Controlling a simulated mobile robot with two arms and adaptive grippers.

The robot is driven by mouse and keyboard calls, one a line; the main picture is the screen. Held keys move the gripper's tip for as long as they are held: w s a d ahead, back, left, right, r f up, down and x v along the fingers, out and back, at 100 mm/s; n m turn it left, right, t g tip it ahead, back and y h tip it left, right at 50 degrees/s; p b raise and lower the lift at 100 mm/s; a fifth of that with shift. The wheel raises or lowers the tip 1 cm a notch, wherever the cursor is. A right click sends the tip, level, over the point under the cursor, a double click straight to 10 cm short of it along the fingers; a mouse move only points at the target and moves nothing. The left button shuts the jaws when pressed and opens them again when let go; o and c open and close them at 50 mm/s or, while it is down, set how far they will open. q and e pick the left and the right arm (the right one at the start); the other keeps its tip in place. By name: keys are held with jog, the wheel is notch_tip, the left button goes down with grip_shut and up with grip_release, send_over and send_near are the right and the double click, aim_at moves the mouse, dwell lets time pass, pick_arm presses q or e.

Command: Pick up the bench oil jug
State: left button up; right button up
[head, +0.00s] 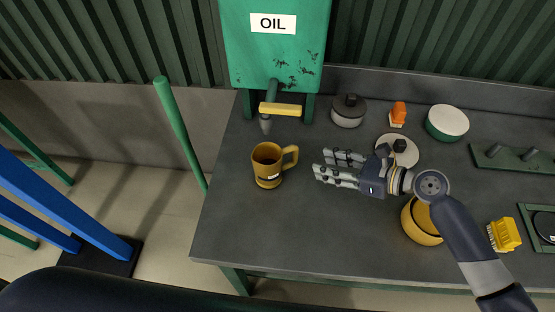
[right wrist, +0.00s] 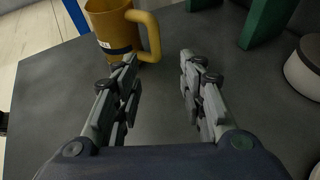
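The bench oil jug (head: 267,165) is a mustard-yellow open-topped jug standing upright on the grey bench. Its handle (head: 291,157) faces right, toward my right gripper. My right gripper (head: 322,164) is open and empty, a short way right of the handle, with its fingers pointing left at it. In the right wrist view, the jug (right wrist: 108,28) stands beyond the fingertips to the upper left, its top cut off by the frame. The open fingers (right wrist: 158,62) are apart from its handle there. My left gripper is not in view.
A green oil tank (head: 270,55) with a tap stands behind the jug. A yellow pot (head: 423,225) sits under my right forearm. A lidded pot (head: 348,110), an orange item (head: 398,113) and a green-white bowl (head: 447,122) are behind.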

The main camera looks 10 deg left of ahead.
jog(key=shift+x, duration=1.15)
jog(key=shift+w+a, duration=0.1)
jog(key=shift+a, duration=0.25)
jog(key=shift+w+a+f, duration=0.1)
jog(key=shift+a, duration=0.2)
jog(key=x, duration=0.1)
jog(key=p+x, duration=0.1)
jog(key=x, duration=0.1)
jog(key=shift+a, duration=0.4)
jog(key=shift+a+f, duration=0.15)
jog(key=shift+a, duration=0.1)
jog(key=shift+w+f, duration=0.1)
grip_shut()
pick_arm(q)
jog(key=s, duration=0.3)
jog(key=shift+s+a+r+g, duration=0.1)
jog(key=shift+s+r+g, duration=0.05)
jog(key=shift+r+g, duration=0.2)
